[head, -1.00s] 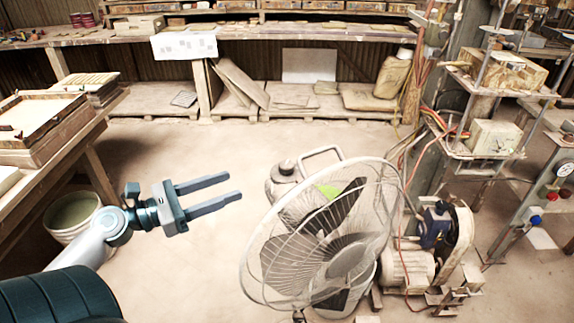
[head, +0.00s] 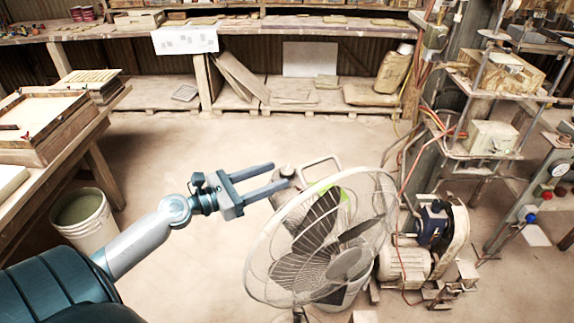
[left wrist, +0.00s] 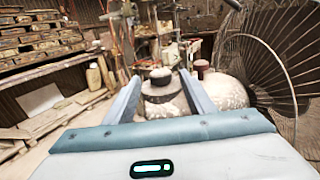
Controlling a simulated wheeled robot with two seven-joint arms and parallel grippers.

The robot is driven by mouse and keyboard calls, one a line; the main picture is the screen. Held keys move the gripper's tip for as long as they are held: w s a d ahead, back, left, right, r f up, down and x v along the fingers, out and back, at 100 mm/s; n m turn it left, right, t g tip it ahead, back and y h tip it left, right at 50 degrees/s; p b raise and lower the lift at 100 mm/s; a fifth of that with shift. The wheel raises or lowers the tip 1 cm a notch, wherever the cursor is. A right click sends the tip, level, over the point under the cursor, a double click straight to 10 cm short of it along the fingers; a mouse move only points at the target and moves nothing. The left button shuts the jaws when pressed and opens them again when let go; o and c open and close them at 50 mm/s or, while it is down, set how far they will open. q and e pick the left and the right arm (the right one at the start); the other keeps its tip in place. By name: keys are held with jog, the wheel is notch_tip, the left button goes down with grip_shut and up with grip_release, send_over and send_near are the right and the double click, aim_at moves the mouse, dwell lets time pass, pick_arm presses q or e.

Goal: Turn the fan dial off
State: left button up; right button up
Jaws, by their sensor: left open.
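A white wire-caged floor fan (head: 330,240) stands in front of me, right of centre in the head view. It also shows at the right edge of the left wrist view (left wrist: 275,55). I cannot tell whether the fingers touch anything. My right gripper is not in view.
A motor and pump unit (head: 432,245) stands right of the fan, with hoses and cables near it. A white bucket (head: 88,222) and a table with wooden frames (head: 60,150) are at the left. The floor behind the fan is mostly clear.

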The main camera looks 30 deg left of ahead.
aim_at(287, 169)
pick_arm(q)
jog(key=p+x, duration=0.1)
jog(key=x, duration=0.3)
jog(key=shift+r+p, duration=0.15)
jog(key=shift+p, duration=0.2)
jog(key=shift+w+d, duration=0.3)
jog(key=shift+w, duration=0.2)
jog(key=c, duration=1.1)
